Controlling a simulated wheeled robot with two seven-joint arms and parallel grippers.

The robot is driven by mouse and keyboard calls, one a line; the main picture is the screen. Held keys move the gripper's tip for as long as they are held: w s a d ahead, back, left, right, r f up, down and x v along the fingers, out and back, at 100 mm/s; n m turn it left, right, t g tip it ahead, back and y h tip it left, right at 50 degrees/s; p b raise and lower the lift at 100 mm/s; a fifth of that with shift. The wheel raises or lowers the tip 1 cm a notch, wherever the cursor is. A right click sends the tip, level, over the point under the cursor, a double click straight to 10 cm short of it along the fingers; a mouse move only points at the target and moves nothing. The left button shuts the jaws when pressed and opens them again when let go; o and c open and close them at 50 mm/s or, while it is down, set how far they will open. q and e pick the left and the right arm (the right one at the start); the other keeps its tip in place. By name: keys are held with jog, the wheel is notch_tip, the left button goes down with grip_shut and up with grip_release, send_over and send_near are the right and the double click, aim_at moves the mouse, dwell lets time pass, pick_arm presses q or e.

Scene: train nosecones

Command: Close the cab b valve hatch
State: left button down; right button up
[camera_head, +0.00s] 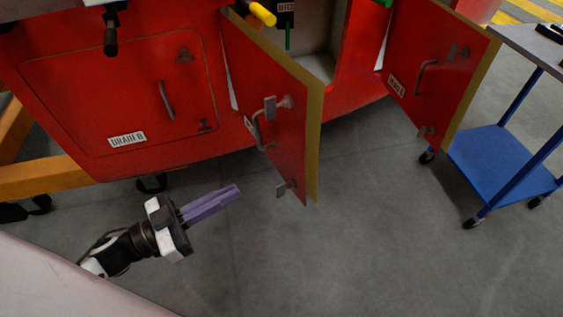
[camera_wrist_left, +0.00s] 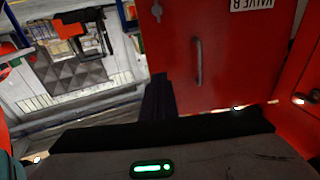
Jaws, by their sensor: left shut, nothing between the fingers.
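The cab b valve hatch (camera_head: 285,115) is a red door with a yellow edge. It stands swung open from the red nosecone, with a grey handle and latches on its face. In the left wrist view the hatch (camera_wrist_left: 230,65) shows its upside-down VALVE B label (camera_wrist_left: 250,4) and its handle (camera_wrist_left: 198,62). My left gripper (camera_head: 236,189) has its purple fingers shut and empty. In the head view it appears left of and below the hatch's lower latch, apart from it. The fingers (camera_wrist_left: 158,98) also show in the left wrist view, overlapping the hatch's edge. My right gripper is out of view.
A closed DRAIN B hatch (camera_head: 120,95) is on the left of the nosecone. Another red door (camera_head: 435,75) stands open at the right, near a blue cart (camera_head: 500,165). An orange beam (camera_head: 45,178) lies at the left. Grey floor (camera_head: 370,240) is clear below the hatch.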

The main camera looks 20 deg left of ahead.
aim_at(296, 158)
pick_arm(q)
jog(key=x, duration=1.4)
jog(key=shift+s+d+r+p, duration=0.1)
jog(key=shift+s+r+p, duration=0.05)
jog(key=shift+p, duration=0.25)
